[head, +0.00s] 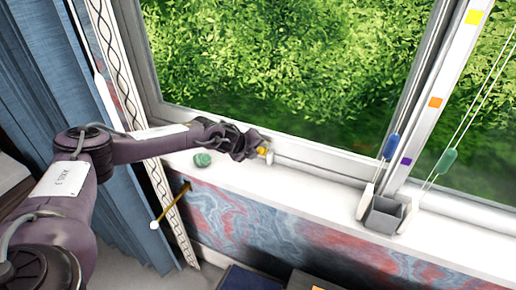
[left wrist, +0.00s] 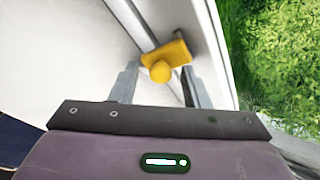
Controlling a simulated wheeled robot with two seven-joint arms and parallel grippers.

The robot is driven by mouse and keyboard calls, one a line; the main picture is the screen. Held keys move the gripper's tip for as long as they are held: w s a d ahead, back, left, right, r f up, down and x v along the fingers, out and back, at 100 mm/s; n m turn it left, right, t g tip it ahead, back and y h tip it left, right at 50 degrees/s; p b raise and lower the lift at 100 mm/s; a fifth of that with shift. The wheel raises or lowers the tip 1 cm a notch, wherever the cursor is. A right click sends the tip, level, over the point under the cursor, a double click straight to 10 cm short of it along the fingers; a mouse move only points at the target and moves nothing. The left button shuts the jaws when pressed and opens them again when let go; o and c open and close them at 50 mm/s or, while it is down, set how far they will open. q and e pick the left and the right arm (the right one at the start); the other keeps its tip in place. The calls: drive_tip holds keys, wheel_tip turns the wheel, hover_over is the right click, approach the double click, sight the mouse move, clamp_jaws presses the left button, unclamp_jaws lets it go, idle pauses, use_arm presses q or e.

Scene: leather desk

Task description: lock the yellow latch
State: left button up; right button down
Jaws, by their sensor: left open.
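The yellow latch (head: 262,150) is on the lower frame of the window, just above the white sill. In the left wrist view the yellow latch (left wrist: 167,59) shows as a flat plate with a round knob. My left gripper (head: 256,146) is at the latch and partly hides it in the head view. In the left wrist view the left gripper (left wrist: 159,76) is open, with one finger on each side of the knob. I cannot tell whether a finger touches it. My right gripper is not in view.
A green round object (head: 202,159) lies on the sill (head: 310,183) below my left forearm. A small grey box (head: 385,214) stands on the sill to the right. Blue (head: 391,146) and green (head: 446,160) cord pulls hang nearby. A blue curtain (head: 40,75) hangs at left.

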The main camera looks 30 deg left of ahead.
use_arm(q)
drive_tip(key=shift+c, duration=0.4)
clamp_jaws()
drive_tip(key=shift+f+b, duration=0.4)
drive_tip(key=shift+b, duration=0.15)
drive_tip(key=f+t+b, duration=0.1)
drive_tip(key=t+b, duration=0.1)
drive_tip(key=b, duration=0.3)
drive_tip(key=f+t+b, duration=0.1)
drive_tip(key=t+b, duration=0.1)
drive_tip(key=b, duration=0.3)
drive_tip(key=f+m+t+b, duration=0.1)
drive_tip(key=t+b, duration=0.1)
drive_tip(key=b, duration=0.4)
drive_tip(key=shift+w+f+t, duration=0.1)
drive_tip(key=shift+w+t, duration=0.2)
drive_tip(key=shift+w+r+t+h+b, duration=0.1)
drive_tip(key=shift+r+t+h+b, duration=0.2)
drive_tip(key=shift+b, duration=0.55)
drive_tip(key=shift+f, duration=0.1)
drive_tip(key=shift+o, duration=0.4)
unclamp_jaws()
